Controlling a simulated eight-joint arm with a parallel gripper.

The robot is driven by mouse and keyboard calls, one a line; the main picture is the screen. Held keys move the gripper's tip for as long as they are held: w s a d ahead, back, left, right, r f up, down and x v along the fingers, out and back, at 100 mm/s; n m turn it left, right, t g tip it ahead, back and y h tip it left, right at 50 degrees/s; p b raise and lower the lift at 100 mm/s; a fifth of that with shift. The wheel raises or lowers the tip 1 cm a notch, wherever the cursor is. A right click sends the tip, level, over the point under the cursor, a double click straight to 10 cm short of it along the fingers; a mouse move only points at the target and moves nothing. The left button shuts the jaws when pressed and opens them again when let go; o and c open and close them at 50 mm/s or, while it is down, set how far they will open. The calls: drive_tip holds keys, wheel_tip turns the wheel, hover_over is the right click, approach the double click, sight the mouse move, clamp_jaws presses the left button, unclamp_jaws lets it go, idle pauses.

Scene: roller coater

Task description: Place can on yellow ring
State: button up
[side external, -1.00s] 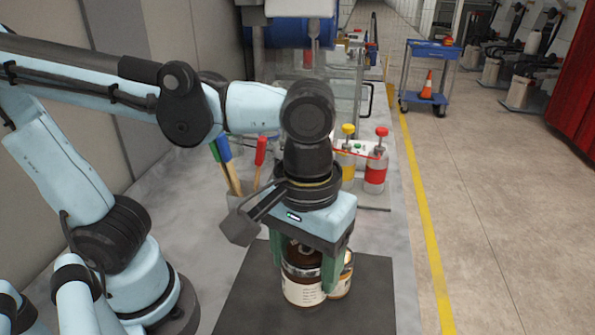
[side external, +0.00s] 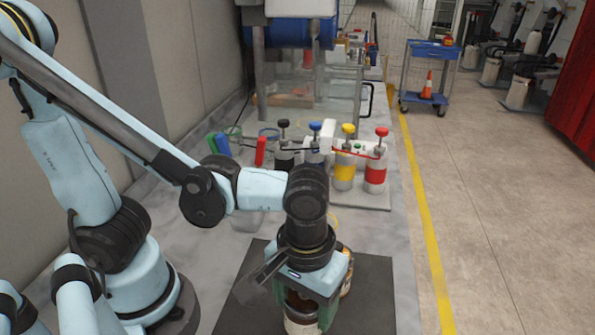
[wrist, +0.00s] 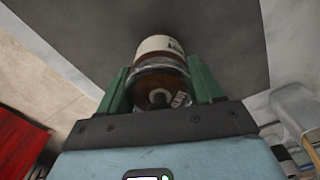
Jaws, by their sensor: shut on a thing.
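The can (side external: 301,325), a brown jar with a white label, is between the green fingers of my gripper (side external: 304,303), near the bottom edge of the side view. In the wrist view the can (wrist: 160,45) shows between both fingers, its label end over the dark mat. I cannot tell whether its base touches the mat. A second labelled can (side external: 346,268) stands just behind my gripper, partly hidden by it. I cannot make out a yellow ring on the mat; a pale yellow round thing (side external: 333,219) shows partly behind my wrist.
The dark mat (side external: 372,290) lies on the grey bench. Behind it stand several bottles with coloured tops, including yellow (side external: 345,165) and red (side external: 375,172). The mat's right side is clear.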

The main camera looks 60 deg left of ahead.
drive_tip(key=shift+f, duration=1.35)
drive_tip(key=shift+f, duration=0.15)
drive_tip(key=o, duration=1.2)
wheel_tip(320, 180, up, 12)
drive_tip(key=shift+r, duration=0.1)
drive_tip(key=w+a+f+m+t+h, duration=0.1)
drive_tip(key=w+a+m+t, duration=0.1)
drive_tip(key=w+a, duration=0.3)
drive_tip(key=shift+w+a+f+t, duration=0.15)
drive_tip(key=shift+a+f+t, duration=0.25)
drive_tip(key=shift+a, duration=0.45)
drive_tip(key=w+a+m+t, duration=0.2)
drive_tip(key=w+a+t, duration=0.1)
drive_tip(key=a, duration=0.5)
drive_tip(key=shift+w+a+f+t+y, duration=0.15)
drive_tip(key=shift+a+f+t+y, duration=0.1)
drive_tip(key=shift+t+y, duration=0.2)
drive_tip(key=shift+w+a+m+t, duration=0.15)
drive_tip(key=shift+a+m+t, duration=0.15)
drive_tip(key=shift+a, duration=0.1)
